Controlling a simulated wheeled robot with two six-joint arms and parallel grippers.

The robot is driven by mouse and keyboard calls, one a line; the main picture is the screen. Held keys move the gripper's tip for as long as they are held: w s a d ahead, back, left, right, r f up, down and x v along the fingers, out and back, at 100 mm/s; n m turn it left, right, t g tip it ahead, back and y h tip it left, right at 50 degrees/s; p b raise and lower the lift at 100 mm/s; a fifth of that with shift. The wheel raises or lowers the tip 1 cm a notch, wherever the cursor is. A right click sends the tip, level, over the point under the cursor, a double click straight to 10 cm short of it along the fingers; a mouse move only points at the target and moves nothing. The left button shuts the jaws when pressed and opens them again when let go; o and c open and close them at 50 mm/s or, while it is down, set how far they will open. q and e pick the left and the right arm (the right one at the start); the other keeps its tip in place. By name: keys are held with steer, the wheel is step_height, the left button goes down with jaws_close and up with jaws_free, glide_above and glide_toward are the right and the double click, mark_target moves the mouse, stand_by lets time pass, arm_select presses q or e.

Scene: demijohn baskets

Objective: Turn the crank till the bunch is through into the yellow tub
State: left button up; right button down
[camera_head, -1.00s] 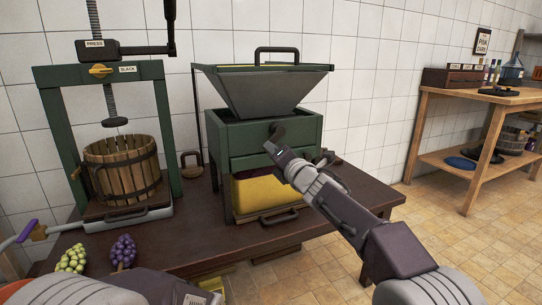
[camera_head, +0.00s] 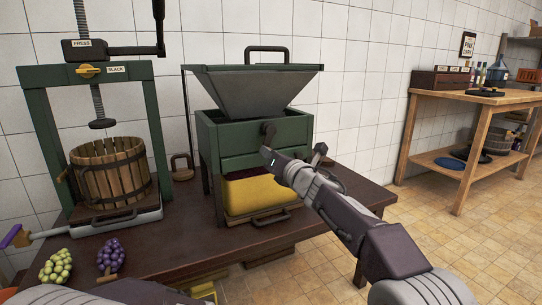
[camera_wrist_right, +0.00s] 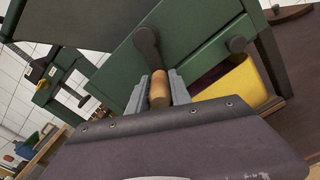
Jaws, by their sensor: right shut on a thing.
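The green crusher (camera_head: 255,145) stands on the dark table with a grey hopper (camera_head: 252,92) on top. Its crank (camera_head: 268,130) is on the front face. My right gripper (camera_head: 268,158) is at the crank; in the right wrist view its jaws are shut on the wooden crank handle (camera_wrist_right: 159,88), below the dark crank arm (camera_wrist_right: 147,44). The yellow tub (camera_head: 262,196) sits under the crusher body, with a dark purple area above its front edge. The hopper's inside is hidden. My left arm shows at the bottom edge, its gripper out of sight.
A press (camera_head: 30,110) with a slatted wooden basket (camera_head: 110,175) stands at left. A green bunch (camera_head: 55,266) and a purple bunch (camera_head: 110,256) lie at the table's front left. A wooden shelf table (camera_head: 470,95) stands at right, with open tiled floor before it.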

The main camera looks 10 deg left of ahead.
steer(key=shift+f, duration=0.1)
steer(key=c, duration=1.2)
jaws_free()
steer(key=shift+o, duration=0.2)
steer(key=b+v, duration=0.2)
steer(key=v, duration=0.7)
steer(key=shift+b, duration=0.3)
